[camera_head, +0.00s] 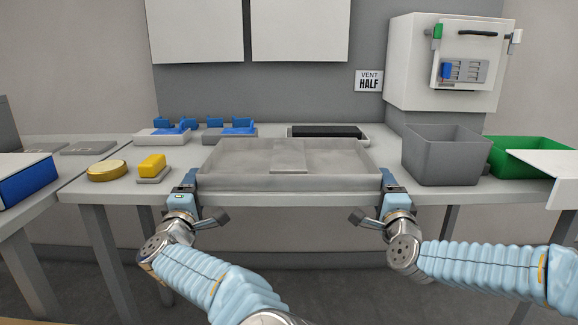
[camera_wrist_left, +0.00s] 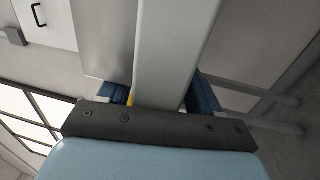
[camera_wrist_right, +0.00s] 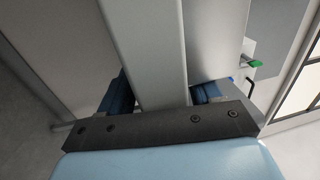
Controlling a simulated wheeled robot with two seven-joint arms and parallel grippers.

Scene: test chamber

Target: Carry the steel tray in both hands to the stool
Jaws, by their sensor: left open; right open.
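The steel tray (camera_head: 230,181) is a wide, shallow grey tray resting on the grey table, at its front edge, in the head view. My left gripper (camera_head: 189,178) is at the tray's left end and my right gripper (camera_head: 388,180) is at its right end. In the left wrist view, the tray's wall (camera_wrist_left: 168,50) runs between my two blue fingers. In the right wrist view, the tray's wall (camera_wrist_right: 148,45) likewise lies between the fingers. Both grippers are open around the wall. No stool shows in any view.
A grey bin (camera_head: 445,157) and a green bin (camera_head: 515,156) stand right of the tray. A yellow block (camera_head: 152,165) and a round gold lid (camera_head: 107,171) lie to the left. Behind are blue-topped holders (camera_head: 230,131) and a dark flat device (camera_head: 326,131). A white cabinet (camera_head: 410,60) hangs at right.

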